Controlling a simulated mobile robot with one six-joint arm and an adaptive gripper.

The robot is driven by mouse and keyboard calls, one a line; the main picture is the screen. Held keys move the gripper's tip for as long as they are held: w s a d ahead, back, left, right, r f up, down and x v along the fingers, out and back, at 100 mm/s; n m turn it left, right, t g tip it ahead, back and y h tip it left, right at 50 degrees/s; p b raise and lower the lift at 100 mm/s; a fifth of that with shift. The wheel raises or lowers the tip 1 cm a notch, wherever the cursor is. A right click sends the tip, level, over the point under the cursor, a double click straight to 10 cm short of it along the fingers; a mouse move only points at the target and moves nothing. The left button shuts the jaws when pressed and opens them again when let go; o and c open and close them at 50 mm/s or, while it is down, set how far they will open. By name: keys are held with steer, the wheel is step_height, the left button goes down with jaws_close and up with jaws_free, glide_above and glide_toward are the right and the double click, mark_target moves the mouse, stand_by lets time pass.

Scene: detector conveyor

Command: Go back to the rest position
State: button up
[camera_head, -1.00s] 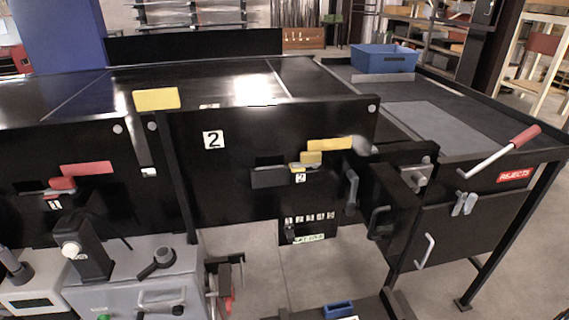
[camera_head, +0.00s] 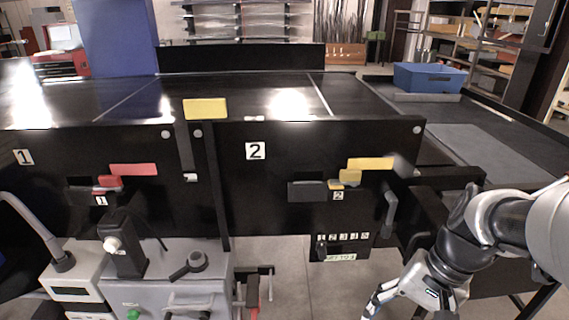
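My arm reaches in from the right edge in the head camera view, bent downward at the wrist. My gripper (camera_head: 372,306) is low in the picture, right of centre, in front of the conveyor's front side. Its fingers run off the bottom edge, so I cannot tell whether they are apart or closed. No object shows in it. The black conveyor (camera_head: 270,190) stands behind it, with a panel marked 2, a yellow handle (camera_head: 370,163) and a red handle (camera_head: 133,169).
A grey machine box (camera_head: 205,285) with levers and a green button stands at the lower left. A blue bin (camera_head: 430,78) sits on the conveyor's right-hand table. A numbered switch plate (camera_head: 340,247) hangs under panel 2. Open floor shows between the box and my arm.

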steer(key=s+a+r+n+t+h, duration=0.3)
steer(key=s+a+r+n+t, duration=0.2)
steer(key=s+r+n, duration=0.1)
steer(key=shift+s+a+r+n+h, duration=0.2)
steer(key=shift+s+a+n+h, duration=0.1)
steer(key=shift+s+n, duration=0.15)
steer(key=shift+w, duration=0.1)
steer(key=shift+c, duration=0.5)
stand_by(1.1)
